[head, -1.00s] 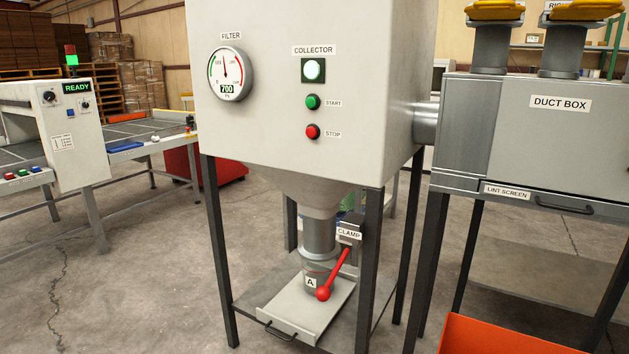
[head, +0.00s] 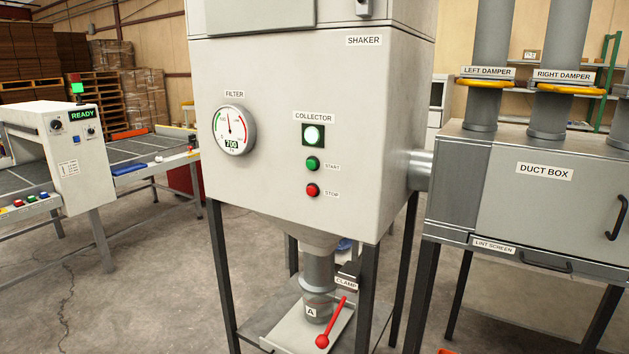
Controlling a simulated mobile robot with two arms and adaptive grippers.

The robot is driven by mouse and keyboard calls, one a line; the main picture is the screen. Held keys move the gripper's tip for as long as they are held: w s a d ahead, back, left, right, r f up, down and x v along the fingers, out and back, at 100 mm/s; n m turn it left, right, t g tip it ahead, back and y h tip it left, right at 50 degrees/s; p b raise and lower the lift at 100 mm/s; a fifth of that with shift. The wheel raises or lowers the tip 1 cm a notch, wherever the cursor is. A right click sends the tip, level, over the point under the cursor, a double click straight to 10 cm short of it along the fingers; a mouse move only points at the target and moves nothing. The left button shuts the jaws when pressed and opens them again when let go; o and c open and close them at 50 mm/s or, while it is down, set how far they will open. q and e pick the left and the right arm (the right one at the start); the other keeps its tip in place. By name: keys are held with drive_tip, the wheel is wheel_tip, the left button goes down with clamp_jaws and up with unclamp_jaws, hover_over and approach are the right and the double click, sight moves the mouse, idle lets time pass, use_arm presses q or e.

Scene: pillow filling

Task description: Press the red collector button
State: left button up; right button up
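The red collector button (head: 313,190), labelled STOP, sits on the front of the pale collector cabinet (head: 270,80). The green START button (head: 313,163) is just above it. Above that, the COLLECTOR indicator lamp (head: 312,135) glows green-white in a dark square frame. The FILTER gauge (head: 234,130) to the left reads 700, with its needle near the top. Neither of my grippers shows in the head view, and nothing covers the buttons.
Below the cabinet, a red clamp lever (head: 331,322) stands beside canister A (head: 318,308). The duct box (head: 545,195) with two yellow-ringed dampers is at right. A machine reading READY (head: 75,150) is at left. The concrete floor (head: 140,270) at left is clear.

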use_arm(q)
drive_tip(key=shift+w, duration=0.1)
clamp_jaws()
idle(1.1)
